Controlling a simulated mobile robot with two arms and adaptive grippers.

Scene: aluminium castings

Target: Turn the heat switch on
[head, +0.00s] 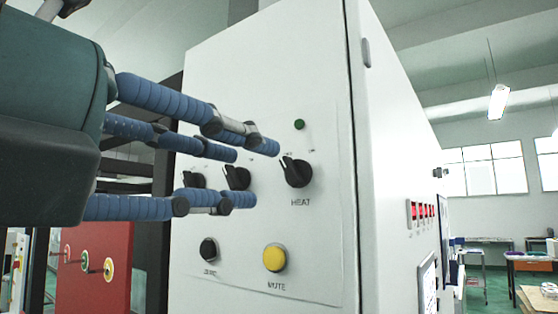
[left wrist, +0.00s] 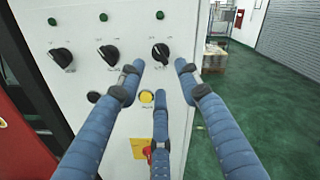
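The heat switch (head: 298,173) is a black rotary knob on a white cabinet panel, with HEAT printed below it. Its pointer edge tilts to the upper left. It also shows in the left wrist view (left wrist: 160,54), just beyond the fingertips. My left gripper (head: 256,172) has blue segmented fingers, spread open and empty. Its tips are left of the heat knob in the head view. In the left wrist view (left wrist: 159,80) two fingers flank the line to the knob and the third is below. I see no clear contact. My right gripper is not in view.
A dark green lamp (head: 299,124) sits above the heat knob. Other black knobs (head: 236,177) are to its left, partly behind my fingers. A yellow MUTE button (head: 275,257) and a black button (head: 208,249) are below. A red panel (head: 95,265) stands at left; open floor (left wrist: 240,95) lies right.

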